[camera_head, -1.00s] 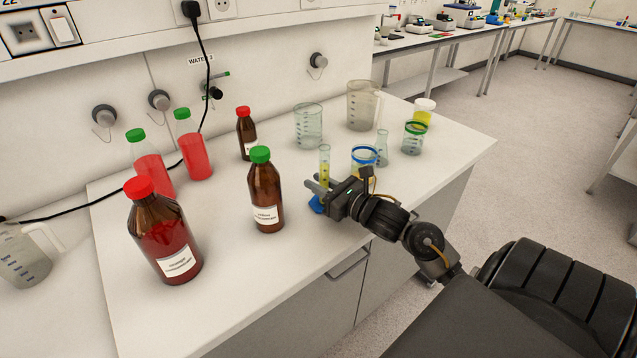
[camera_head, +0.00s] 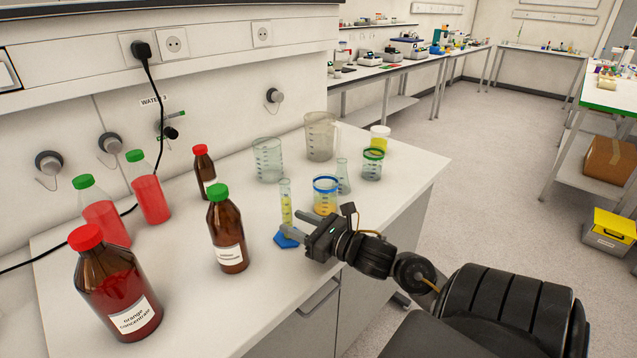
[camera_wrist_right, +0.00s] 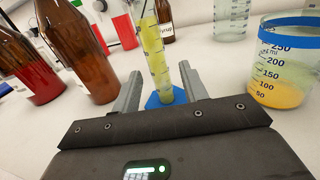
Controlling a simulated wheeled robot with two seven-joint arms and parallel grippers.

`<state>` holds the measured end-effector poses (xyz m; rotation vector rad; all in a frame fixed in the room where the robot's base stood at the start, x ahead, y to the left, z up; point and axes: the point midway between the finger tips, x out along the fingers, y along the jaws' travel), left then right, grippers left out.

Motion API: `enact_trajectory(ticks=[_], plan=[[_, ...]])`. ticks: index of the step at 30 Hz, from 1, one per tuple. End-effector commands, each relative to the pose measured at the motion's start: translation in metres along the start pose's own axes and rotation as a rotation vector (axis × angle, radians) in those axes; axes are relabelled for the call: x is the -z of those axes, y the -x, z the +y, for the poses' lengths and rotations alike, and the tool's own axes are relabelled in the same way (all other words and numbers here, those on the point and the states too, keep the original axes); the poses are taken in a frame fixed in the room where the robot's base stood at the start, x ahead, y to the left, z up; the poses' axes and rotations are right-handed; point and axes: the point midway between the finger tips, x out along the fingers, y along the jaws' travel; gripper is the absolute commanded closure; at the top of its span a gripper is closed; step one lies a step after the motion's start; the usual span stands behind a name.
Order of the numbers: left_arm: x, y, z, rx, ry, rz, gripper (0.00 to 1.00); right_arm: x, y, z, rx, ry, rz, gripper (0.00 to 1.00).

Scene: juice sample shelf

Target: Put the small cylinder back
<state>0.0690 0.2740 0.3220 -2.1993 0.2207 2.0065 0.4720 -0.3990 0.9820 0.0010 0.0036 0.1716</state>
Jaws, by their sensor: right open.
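The small cylinder (camera_head: 286,206) is a slim, clear graduated tube with yellow liquid and a blue base (camera_head: 286,241). It stands upright on the white bench near the front edge. My right gripper (camera_head: 287,231) is low beside it, with its fingers pointing left toward the tube. In the right wrist view the cylinder (camera_wrist_right: 155,48) rises just ahead of and between the two open fingertips (camera_wrist_right: 161,75), its blue base (camera_wrist_right: 165,98) showing between the fingers. I cannot tell whether either finger touches it. My left gripper is not in view.
A blue-rimmed beaker (camera_head: 325,196) with orange liquid stands close right of the cylinder, with a flask (camera_head: 343,177) behind it. A green-capped brown bottle (camera_head: 227,236) stands to the left. Larger beakers (camera_head: 267,160) are behind. Bare bench (camera_head: 185,290) lies at the front.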

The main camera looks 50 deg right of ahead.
Motion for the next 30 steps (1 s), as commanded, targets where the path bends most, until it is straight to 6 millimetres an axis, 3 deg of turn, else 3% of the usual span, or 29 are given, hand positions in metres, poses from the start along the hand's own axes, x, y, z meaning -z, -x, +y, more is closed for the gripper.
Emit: enact_trajectory(ticks=[6,12,30], plan=[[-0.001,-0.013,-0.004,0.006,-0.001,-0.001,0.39,0.003,0.043,0.001,-0.001,0.002,0.003,0.57],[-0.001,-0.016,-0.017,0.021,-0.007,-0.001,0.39,0.001,0.066,0.0,0.0,0.0,0.001,0.57],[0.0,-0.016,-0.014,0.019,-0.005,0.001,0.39,-0.001,0.073,0.0,0.0,0.001,0.0,0.57]])
